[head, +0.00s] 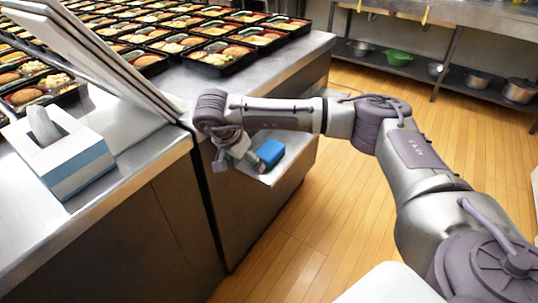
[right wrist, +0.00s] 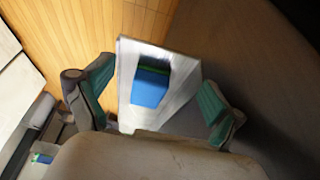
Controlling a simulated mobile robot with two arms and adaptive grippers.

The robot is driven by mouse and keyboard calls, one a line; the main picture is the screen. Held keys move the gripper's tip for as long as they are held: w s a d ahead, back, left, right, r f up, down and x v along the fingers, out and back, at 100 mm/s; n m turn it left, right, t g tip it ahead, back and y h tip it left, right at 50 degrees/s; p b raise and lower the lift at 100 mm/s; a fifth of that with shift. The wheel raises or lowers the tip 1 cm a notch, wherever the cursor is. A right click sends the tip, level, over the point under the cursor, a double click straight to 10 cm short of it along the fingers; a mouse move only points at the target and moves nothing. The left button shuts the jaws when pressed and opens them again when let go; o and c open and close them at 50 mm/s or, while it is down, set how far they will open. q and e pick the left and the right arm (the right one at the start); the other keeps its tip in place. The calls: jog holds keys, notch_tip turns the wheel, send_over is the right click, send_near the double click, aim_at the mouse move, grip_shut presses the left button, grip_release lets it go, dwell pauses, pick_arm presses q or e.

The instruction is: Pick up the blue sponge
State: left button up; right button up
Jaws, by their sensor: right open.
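The blue sponge (head: 270,153) lies on a small metal ledge (head: 293,163) at the side of the steel counter. In the right wrist view the sponge (right wrist: 151,84) shows a blue body with a green layer at its far edge. My right gripper (head: 236,158) is beside the sponge, to its left in the head view, and partly hidden by my arm. In the right wrist view my right gripper (right wrist: 158,106) has its two fingers spread wide, with the sponge apart from them and in the gap between them as seen. My left gripper is not in view.
Many bento trays (head: 220,54) cover the counter (head: 270,60) behind. A tissue box (head: 70,160) and a slanted panel (head: 100,55) stand at the left. A lower shelf (head: 455,78) with pots is at the back right. The wooden floor (head: 320,215) is clear.

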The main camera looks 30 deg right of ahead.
aim_at(269, 149)
jog(key=w+d, duration=0.1)
jog(key=d, duration=0.1)
jog(key=w+d, duration=0.1)
jog(key=d, duration=0.2)
jog(key=w+d, duration=0.1)
jog(key=d, duration=0.2)
jog(key=shift+w+b, duration=0.15)
jog(key=shift+b, duration=0.15)
jog(key=shift+w+d, duration=0.25)
jog(key=shift+d, duration=0.25)
jog(key=shift+d+f, duration=0.15)
jog(key=shift+f, duration=0.2)
jog(key=b+x, duration=0.1)
jog(key=x, duration=0.3)
jog(key=shift+f, duration=0.15)
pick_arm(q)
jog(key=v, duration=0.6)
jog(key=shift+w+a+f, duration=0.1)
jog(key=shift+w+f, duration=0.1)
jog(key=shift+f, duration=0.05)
pick_arm(e)
jog(key=shift+f, duration=0.25)
jog(key=c, duration=1.1)
